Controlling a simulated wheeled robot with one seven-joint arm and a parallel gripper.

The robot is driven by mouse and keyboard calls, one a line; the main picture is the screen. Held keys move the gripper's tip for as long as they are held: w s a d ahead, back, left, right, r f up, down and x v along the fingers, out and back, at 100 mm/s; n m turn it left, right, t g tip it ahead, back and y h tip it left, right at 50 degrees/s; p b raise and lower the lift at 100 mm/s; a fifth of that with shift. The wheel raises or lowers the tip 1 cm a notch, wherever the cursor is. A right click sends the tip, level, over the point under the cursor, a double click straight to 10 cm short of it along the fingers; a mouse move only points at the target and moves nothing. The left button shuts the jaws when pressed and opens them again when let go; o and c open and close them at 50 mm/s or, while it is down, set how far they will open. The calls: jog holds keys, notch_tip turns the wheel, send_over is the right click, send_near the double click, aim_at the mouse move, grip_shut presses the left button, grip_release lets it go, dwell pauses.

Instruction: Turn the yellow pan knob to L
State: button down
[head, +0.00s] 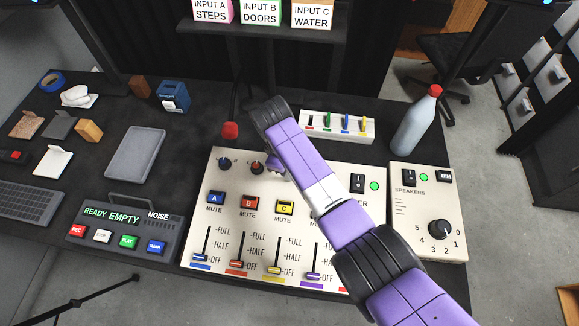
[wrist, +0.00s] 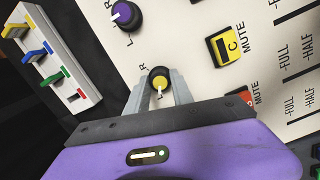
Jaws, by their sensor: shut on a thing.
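The yellow pan knob (wrist: 160,80) has a yellow face and dark sides. In the wrist view it sits between my gripper's (wrist: 161,88) two grey fingers, which are closed on its sides. Its white pointer mark is turned toward the bottom of that view, toward my gripper's palm. An R label shows up and left of the knob; the exact place of its L label is hard to read. In the head view my purple arm hides the yellow knob on the cream mixer panel (head: 205,215).
A purple knob (wrist: 126,14) stands close to the yellow one. A red knob (head: 257,167) and a blue knob (head: 225,163) are left of my arm. Mute buttons and sliders lie nearer. A white bottle (head: 414,125) stands right of a strip with coloured switches (head: 337,127).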

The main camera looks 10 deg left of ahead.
jog(key=c, duration=1.1)
grip_release()
jog(key=shift+r, duration=0.1)
jog(key=shift+s+a+r+b, duration=0.1)
jog(key=shift+a+r, duration=0.1)
jog(key=shift+r, duration=1.05)
jog(key=shift+s+a+r+b, duration=0.1)
jog(key=shift+s+a+r, duration=0.05)
jog(key=shift+r, duration=1.15)
jog(key=shift+s+a+r+b, duration=0.1)
jog(key=shift+a+r, duration=0.1)
jog(key=shift+r, duration=1.05)
